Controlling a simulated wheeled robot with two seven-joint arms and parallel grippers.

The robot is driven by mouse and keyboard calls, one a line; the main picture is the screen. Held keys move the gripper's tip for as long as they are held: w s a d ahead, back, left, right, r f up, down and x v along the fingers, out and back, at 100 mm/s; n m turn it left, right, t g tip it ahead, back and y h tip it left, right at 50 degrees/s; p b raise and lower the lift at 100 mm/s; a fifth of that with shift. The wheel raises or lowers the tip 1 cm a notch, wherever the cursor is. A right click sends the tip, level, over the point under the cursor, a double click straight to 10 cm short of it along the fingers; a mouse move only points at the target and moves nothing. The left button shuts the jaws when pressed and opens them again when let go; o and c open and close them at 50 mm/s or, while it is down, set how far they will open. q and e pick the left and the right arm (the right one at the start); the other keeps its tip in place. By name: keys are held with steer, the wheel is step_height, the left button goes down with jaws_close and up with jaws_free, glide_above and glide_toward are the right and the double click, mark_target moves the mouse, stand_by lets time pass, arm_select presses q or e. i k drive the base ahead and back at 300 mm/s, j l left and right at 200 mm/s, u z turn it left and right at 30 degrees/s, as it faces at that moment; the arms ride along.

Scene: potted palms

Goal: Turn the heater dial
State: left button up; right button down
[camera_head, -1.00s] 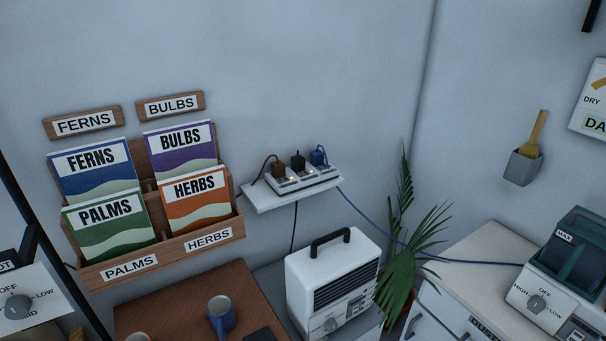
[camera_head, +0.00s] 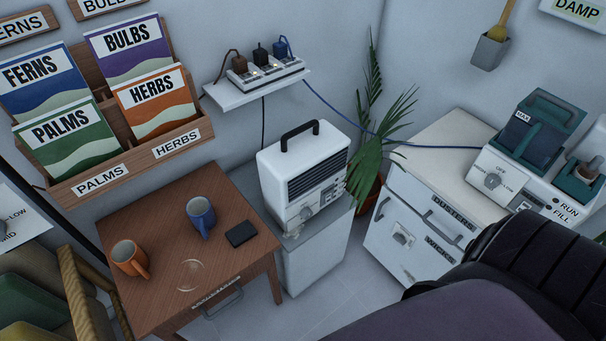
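The heater (camera_head: 303,167) is a white box with a black top handle and a dark slatted grille. It stands on a grey cabinet against the wall, in the middle of the head view. Its dial (camera_head: 306,213) is a small pale knob low on the front face; its pointer setting is too small to read. Neither of my grippers is in view, so nothing of mine is seen touching the heater.
A wooden table (camera_head: 160,220) left of the heater holds a blue mug (camera_head: 201,217), an orange mug (camera_head: 129,258) and a dark flat item (camera_head: 241,234). A palm (camera_head: 385,150) stands right of the heater. A humidifier-like device (camera_head: 500,178) has another dial. A large dark shape fills the lower right.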

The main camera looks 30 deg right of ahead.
mark_target(306, 213)
steer(key=z, duration=1.1)
